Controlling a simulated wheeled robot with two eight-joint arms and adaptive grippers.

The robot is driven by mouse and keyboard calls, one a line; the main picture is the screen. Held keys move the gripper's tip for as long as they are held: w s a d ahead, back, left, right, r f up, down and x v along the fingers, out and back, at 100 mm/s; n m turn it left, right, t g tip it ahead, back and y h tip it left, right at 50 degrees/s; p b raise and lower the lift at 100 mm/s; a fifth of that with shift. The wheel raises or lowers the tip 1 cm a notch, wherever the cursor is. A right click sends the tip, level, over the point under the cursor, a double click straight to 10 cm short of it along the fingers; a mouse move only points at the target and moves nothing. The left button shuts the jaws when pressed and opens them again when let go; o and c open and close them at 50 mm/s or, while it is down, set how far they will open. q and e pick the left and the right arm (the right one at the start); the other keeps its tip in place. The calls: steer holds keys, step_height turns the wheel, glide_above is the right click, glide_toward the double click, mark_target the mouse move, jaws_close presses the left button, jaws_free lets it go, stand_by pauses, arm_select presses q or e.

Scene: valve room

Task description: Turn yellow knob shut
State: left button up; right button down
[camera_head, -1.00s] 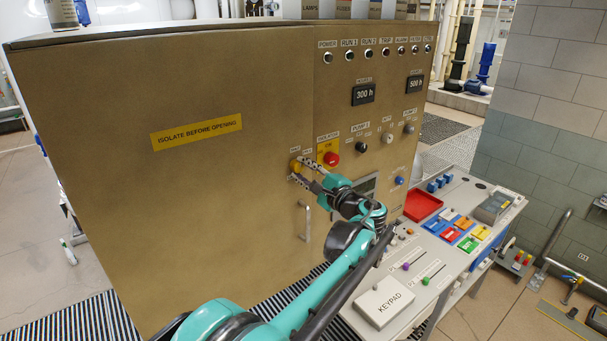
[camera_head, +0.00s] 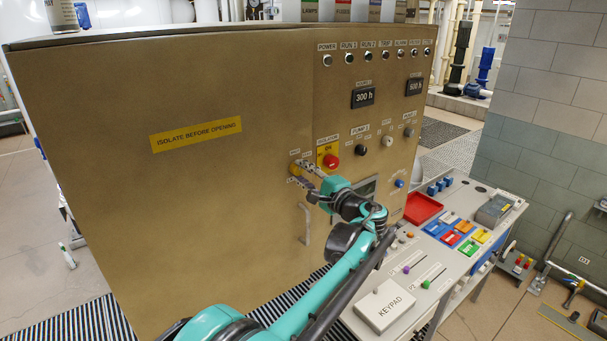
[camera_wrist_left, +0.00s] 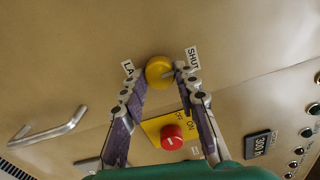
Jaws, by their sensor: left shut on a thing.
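The yellow knob (camera_head: 295,169) is on the brown cabinet front, left of the red isolator button. In the left wrist view the yellow knob (camera_wrist_left: 159,72) sits between my fingertips, with a "SHUT" label (camera_wrist_left: 193,60) to its right and a partly hidden label (camera_wrist_left: 128,70) to its left. My left gripper (camera_head: 298,172) is shut on the knob; in the left wrist view the left gripper (camera_wrist_left: 161,80) has a finger on each side of it. The knob's exact pointing direction is hard to tell. My right gripper is not in view.
The red isolator button (camera_head: 332,161) on its yellow plate is close beside my gripper. A metal door handle (camera_head: 305,223) is below.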

arm_select(q)
steer(key=o, duration=1.2)
steer(key=shift+c, duration=0.2)
steer(key=v, duration=1.2)
steer(key=shift+f, duration=0.1)
